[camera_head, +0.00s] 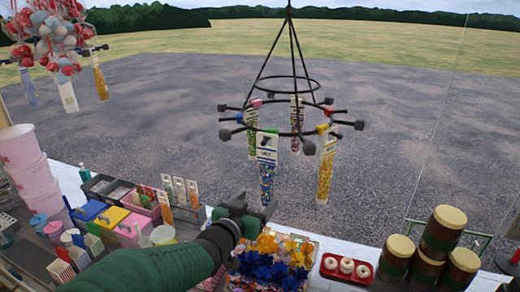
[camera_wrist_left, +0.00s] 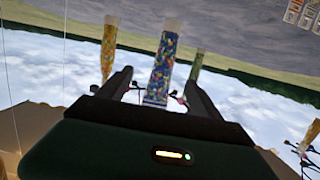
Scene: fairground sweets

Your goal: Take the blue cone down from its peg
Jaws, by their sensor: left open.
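The blue cone (camera_head: 266,180) hangs upright, point down, at the front of the black ring rack (camera_head: 290,132), with a white label at its top. My left gripper (camera_head: 250,208) is below and slightly left of it, near the cone's lower tip. In the left wrist view, turned over, the blue cone (camera_wrist_left: 162,66) shows between the spread, open fingers (camera_wrist_left: 158,86). No contact between fingers and cone is clear. My right gripper is not in view.
Other cones hang close by: a yellow one (camera_head: 326,168) to the right, a green one (camera_head: 252,135) behind left, and a multicoloured one (camera_head: 296,120) behind. Below are a red tray (camera_head: 346,278) of doughnuts, brown jars (camera_head: 440,232) and blue and orange sweets (camera_head: 272,262).

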